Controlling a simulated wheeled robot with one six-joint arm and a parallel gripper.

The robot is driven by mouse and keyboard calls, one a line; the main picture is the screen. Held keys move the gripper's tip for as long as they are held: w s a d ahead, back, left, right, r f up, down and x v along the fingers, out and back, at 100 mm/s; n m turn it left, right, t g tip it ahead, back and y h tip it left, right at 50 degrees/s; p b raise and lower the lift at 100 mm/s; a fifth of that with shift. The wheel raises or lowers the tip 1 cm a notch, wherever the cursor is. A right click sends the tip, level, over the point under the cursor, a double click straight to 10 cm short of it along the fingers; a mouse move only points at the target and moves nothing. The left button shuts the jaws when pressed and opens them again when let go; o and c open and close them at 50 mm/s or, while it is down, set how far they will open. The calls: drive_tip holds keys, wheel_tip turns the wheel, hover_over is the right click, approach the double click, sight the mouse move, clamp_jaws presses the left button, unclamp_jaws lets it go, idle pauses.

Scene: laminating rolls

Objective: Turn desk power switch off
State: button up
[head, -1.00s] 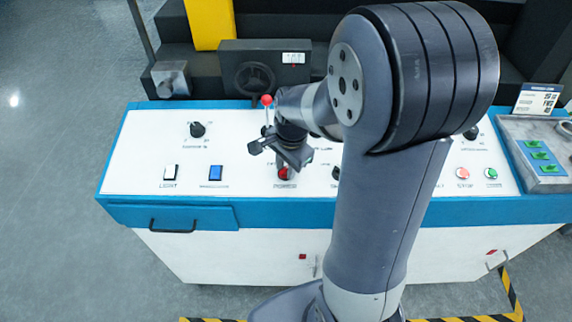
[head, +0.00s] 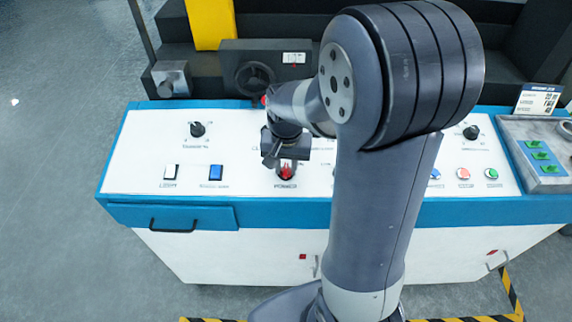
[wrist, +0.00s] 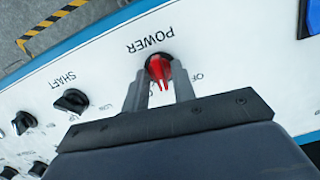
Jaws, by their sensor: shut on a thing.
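The power switch is a red rotary knob (head: 286,173) on the white sloped desk panel, above the printed word POWER. It also shows in the wrist view (wrist: 158,69), where its two-pronged red pointer lies between my fingers. My gripper (head: 284,164) is over the knob in the head view. In the wrist view my gripper (wrist: 158,82) has one finger on each side of the knob and is shut on it. Part of an OFF label shows to the right of the knob there; the other position label is mostly hidden by my gripper.
A black SHAFT knob (wrist: 71,101) is close beside the power knob. A white switch (head: 170,172) and a blue switch (head: 216,173) sit to the left. A red-tipped lever (head: 264,100) stands behind my wrist. My arm hides the panel's middle.

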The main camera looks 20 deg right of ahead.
drive_tip(key=n, duration=0.5)
drive_tip(key=shift+w+r+h, duration=0.1)
drive_tip(key=shift+h, duration=0.3)
drive_tip(key=shift+a+n, duration=0.1)
drive_tip(key=shift+n, duration=2.3)
drive_tip(key=o, duration=0.7)
drive_tip(key=shift+c, duration=0.2)
wheel_tip(320, 180, up, 11)
drive_tip(key=a, duration=0.1)
drive_tip(key=shift+s, duration=0.35)
drive_tip(key=shift+a+f, duration=0.1)
drive_tip(key=shift+f, duration=0.1)
